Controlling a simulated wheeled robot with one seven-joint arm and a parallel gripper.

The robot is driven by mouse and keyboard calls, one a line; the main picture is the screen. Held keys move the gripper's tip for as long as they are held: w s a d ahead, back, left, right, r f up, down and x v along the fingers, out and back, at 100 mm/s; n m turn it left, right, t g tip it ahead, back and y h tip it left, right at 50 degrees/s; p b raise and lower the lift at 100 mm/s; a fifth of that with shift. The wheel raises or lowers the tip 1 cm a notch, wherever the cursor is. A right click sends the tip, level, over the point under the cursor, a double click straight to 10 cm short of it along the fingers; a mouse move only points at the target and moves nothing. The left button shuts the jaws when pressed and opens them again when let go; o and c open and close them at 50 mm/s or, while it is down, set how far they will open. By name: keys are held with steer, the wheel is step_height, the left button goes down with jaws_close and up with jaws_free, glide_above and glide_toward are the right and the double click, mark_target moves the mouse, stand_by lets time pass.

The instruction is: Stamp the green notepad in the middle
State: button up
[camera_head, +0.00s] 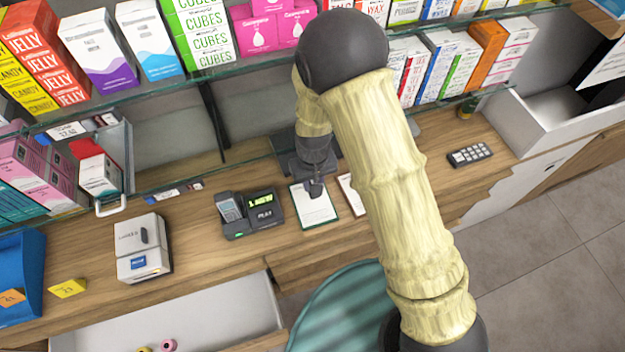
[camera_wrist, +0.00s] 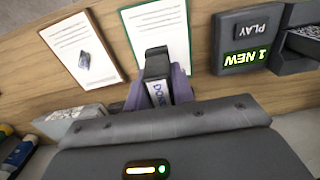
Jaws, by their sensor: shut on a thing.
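The green-edged notepad (camera_head: 313,210) lies on the wooden counter, a white printed sheet with a green border. It also shows in the wrist view (camera_wrist: 172,28), where no mark shows on the visible part of its sheet. My gripper (camera_head: 315,180) is over its upper part, shut on a dark stamp (camera_wrist: 157,90) with a white label. The stamp's head covers the pad's near edge in the wrist view; I cannot tell whether it touches the paper. A brown-edged notepad (camera_wrist: 98,35) lies beside it, with a dark mark on its sheet; my arm partly hides it in the head view.
A card terminal with a lit "1 NEW" display (camera_head: 262,208) stands close left of the green notepad. A white box-like device (camera_head: 143,250) is further left. A glass shelf with boxes runs above.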

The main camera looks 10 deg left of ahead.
steer(key=shift+a+f+b, duration=0.2)
steer(key=shift+f+b, duration=1.6)
steer(key=shift+f, duration=0.75)
steer(key=shift+s+d+f+b, duration=0.1)
steer(key=shift+f+b, duration=0.2)
steer(key=shift+f, duration=0.3)
stand_by(0.4)
steer(key=shift+r, duration=0.15)
steer(key=shift+r+p, duration=2.75)
steer(key=shift+r, duration=0.75)
steer(key=shift+w+d+f, duration=0.1)
steer(key=shift+w, duration=0.1)
